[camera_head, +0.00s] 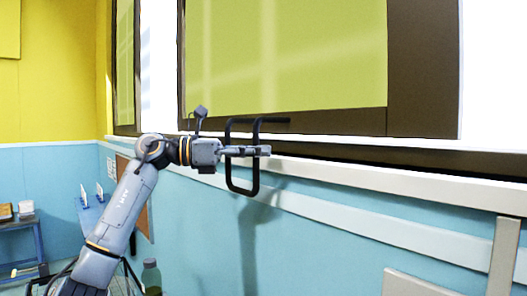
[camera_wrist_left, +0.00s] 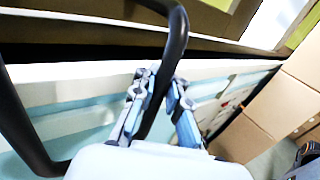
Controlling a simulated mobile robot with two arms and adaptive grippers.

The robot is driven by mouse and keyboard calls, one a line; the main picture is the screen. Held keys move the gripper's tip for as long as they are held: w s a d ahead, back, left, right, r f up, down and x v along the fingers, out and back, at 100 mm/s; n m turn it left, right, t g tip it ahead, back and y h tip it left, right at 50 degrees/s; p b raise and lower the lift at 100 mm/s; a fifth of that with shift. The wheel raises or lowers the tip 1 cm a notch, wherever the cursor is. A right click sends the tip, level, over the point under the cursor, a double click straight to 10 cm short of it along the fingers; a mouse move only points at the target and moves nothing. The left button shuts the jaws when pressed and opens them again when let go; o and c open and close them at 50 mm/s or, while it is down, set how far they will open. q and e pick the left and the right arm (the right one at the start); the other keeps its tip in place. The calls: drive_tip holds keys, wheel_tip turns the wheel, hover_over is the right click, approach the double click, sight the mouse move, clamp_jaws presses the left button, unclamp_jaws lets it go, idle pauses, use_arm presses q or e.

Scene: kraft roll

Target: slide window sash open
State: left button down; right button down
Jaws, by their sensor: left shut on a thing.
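The window sash (camera_head: 424,75) has a wide brown frame around a yellow-green pane and fills the upper right of the head view. A black loop handle (camera_head: 232,176) hangs at its lower edge, reaching below the white sill. My left gripper (camera_head: 262,150) is shut on a bar of this handle. In the left wrist view the black handle (camera_wrist_left: 178,45) runs between the fingers of my left gripper (camera_wrist_left: 160,82). The finger contact is partly hidden by the bar. My right gripper is in neither view.
The white sill (camera_head: 400,183) runs along the blue wall under the sash. A second brown-framed pane (camera_head: 124,65) stands farther left. A blue table (camera_head: 20,226) and a bottle (camera_head: 151,276) are at lower left. Cardboard boxes (camera_wrist_left: 285,105) show in the left wrist view.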

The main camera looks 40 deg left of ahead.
use_arm(q)
drive_tip(key=shift+a, duration=0.2)
drive_tip(key=c, duration=1.4)
unclamp_jaws()
drive_tip(key=shift+s+a, duration=0.15)
drive_tip(key=shift+a, duration=0.05)
drive_tip(key=shift+o, duration=0.2)
drive_tip(key=shift+s+a, duration=0.15)
drive_tip(key=shift+a, duration=0.2)
drive_tip(key=shift+d, duration=0.15)
drive_tip(key=v, duration=1.2)
